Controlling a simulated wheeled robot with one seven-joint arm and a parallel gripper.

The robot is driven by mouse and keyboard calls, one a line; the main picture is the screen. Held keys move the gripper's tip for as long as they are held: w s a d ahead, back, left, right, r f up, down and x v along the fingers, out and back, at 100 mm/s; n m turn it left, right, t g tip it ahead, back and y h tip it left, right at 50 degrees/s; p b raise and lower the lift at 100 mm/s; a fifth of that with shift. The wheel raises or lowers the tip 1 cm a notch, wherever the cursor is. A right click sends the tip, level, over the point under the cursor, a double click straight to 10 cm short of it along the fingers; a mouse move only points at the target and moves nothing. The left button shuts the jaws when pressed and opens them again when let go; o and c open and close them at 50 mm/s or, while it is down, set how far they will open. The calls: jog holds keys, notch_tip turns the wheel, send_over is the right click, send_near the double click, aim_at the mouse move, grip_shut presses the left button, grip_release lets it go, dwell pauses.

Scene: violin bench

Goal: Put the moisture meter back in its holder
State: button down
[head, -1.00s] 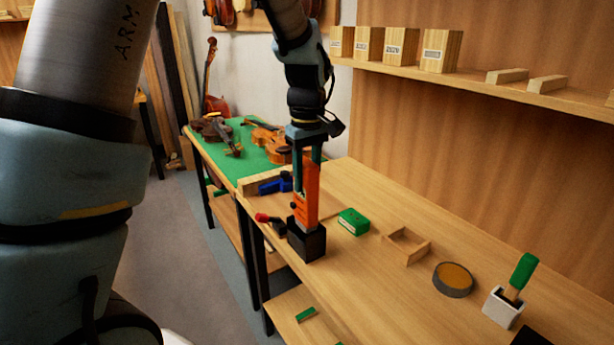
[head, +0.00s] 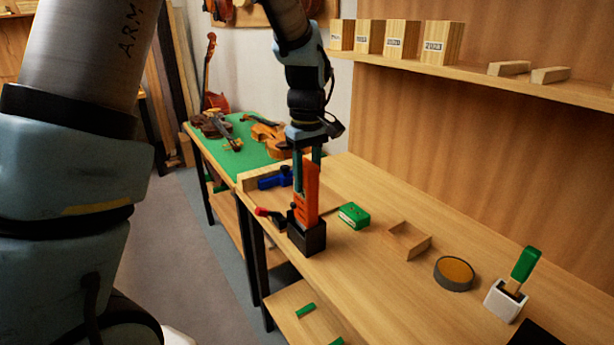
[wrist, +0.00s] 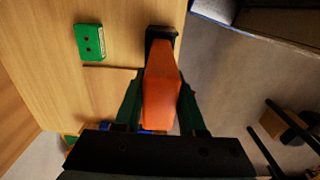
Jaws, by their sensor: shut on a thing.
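The moisture meter (head: 306,194) is orange and stands upright in my gripper (head: 307,168). My gripper is shut on its upper part, with a finger on each side. The black block-shaped holder (head: 307,239) stands at the bench's near edge, directly below the meter. The meter's lower end meets the holder's top and appears to be in its opening; how deep I cannot tell. In the wrist view the meter (wrist: 162,85) lies between the fingers and covers part of the holder (wrist: 161,33).
A green box (head: 353,215) sits to the right of the holder. A red-tipped clamp (head: 268,214) and a blue tool (head: 274,181) are close on the left. A wooden tray (head: 408,241), a round tin (head: 454,273) and a white brush pot (head: 505,300) stand farther right.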

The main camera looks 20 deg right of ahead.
jog(key=shift+f+b, duration=0.9)
jog(key=shift+f, duration=0.7)
jog(key=shift+c, duration=2)
grip_release()
notch_tip(320, 180, up, 11)
jog(key=shift+f+b, duration=0.1)
jog(key=shift+b, duration=1)
jog(key=w+a+f+m, duration=0.1)
jog(key=a+f, duration=0.3)
jog(key=a, duration=0.5)
jog(key=w+a+f, duration=0.1)
jog(key=a+f, duration=0.2)
jog(key=a, duration=0.6)
jog(key=s+a+f+m, duration=0.1)
jog(key=s+a+f, duration=0.1)
jog(key=a, duration=0.4)
jog(key=s+a+f+m+t, duration=0.1)
jog(key=s+a+f, duration=0.2)
jog(key=a, duration=0.3)
jog(key=shift+s+a+f+t, duration=0.2)
jog(key=shift+s+t, duration=0.1)
jog(key=shift+s, duration=0.15)
